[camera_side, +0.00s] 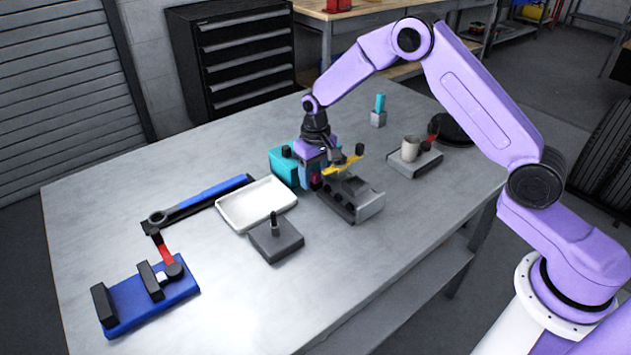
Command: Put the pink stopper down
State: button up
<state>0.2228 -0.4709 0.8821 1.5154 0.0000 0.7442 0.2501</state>
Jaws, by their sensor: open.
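A small dark pink piece (316,181), which looks like the stopper, shows low beside the left end of a grey fixture (370,206). My gripper (318,170) is over this spot, pointing down, with its jaws open. The pink piece is at or just below the fingertips. It is small and partly covered, so I cannot tell whether it touches the fingers or what it rests on. A yellow part (345,166) lies across the top of the grey fixture, just right of my gripper.
A teal block (284,170) stands close left of my gripper. A white tray (257,205) and a grey base with a black peg (276,240) are nearer the front. A blue fixture (150,305) is at front left. A cup (410,148) stands at right.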

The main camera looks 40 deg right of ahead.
grip_shut()
jog(key=shift+r, duration=0.15)
